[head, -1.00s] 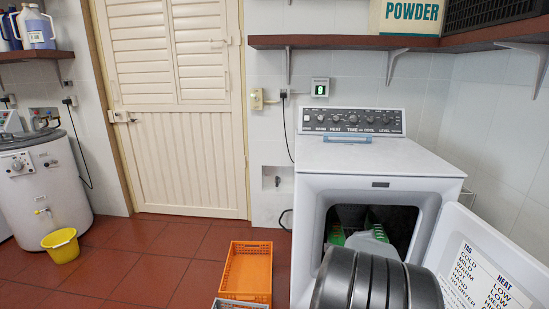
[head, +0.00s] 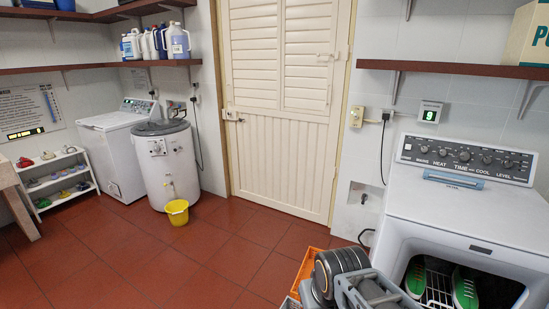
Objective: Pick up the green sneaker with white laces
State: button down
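Two green shoes show inside the open drum of the white dryer (head: 430,215) at the lower right of the head view. The right green shoe (head: 465,289) has pale marks along its middle that look like white laces. The left green shoe (head: 415,280) is partly hidden by the drum's edge. Both appear to rest on or beside a white wire rack (head: 438,288). Parts of my arm fill the bottom middle, left of the dryer opening. My gripper's fingers cannot be made out.
An orange crate (head: 311,263) sits on the floor, partly behind my arm. A white shelf rack (head: 42,206) at far left holds several small coloured shoes. A yellow bucket (head: 177,212) stands before a white round washer (head: 163,170). The red floor (head: 190,262) at left is clear.

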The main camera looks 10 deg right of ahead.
aim_at(464, 293)
jog(key=z, duration=1.75)
